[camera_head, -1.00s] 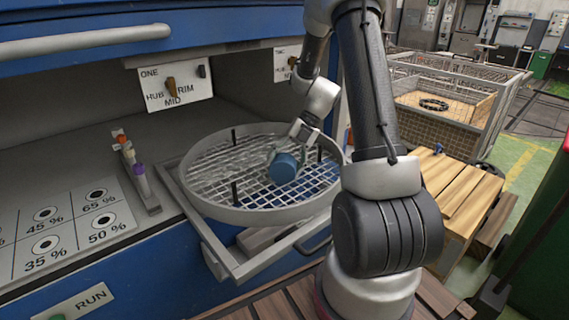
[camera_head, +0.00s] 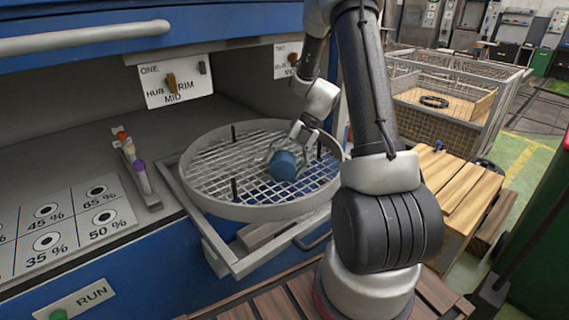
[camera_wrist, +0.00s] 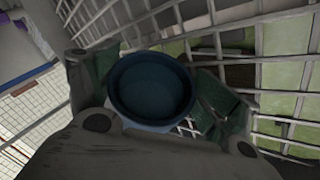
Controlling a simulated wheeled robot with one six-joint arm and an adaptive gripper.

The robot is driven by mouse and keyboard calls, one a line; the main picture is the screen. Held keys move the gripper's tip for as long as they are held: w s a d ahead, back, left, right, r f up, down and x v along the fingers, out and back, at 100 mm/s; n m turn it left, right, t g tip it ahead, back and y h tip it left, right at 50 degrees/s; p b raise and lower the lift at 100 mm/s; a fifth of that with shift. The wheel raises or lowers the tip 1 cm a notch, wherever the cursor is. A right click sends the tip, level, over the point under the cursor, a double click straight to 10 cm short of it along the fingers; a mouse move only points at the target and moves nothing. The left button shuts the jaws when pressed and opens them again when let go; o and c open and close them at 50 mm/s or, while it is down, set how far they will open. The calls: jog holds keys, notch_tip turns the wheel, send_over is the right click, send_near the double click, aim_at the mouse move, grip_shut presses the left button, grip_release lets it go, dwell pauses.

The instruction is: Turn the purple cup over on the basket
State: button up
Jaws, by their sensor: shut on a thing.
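My gripper (camera_head: 290,150) is shut on a blue cup (camera_head: 283,166) over the right half of the round wire basket (camera_head: 258,211). The cup looks blue, not purple, and lies tilted on its side close to the mesh; I cannot tell whether it touches. In the wrist view the cup (camera_wrist: 151,88) sits between the green finger pads of my gripper (camera_wrist: 152,100), its round dark face toward the camera. The basket's wires (camera_wrist: 215,28) show behind it. Part of the cup is hidden by the fingers in the body camera view.
Dark posts (camera_head: 234,188) stand up inside the basket. A narrow rack (camera_head: 139,172) with orange, white and purple pieces stands left of it. A percent-marked panel (camera_head: 70,221) and a RUN plate (camera_head: 82,300) lie at left. A wooden crate (camera_head: 460,195) is at right.

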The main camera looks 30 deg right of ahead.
jog(key=o, duration=1.7)
jog(key=shift+f, duration=0.25)
jog(key=shift+c, duration=0.2)
jog(key=shift+d+r, duration=0.1)
jog(key=v, duration=1.1)
jog(key=shift+d+r, duration=0.25)
jog(key=shift+r, duration=0.1)
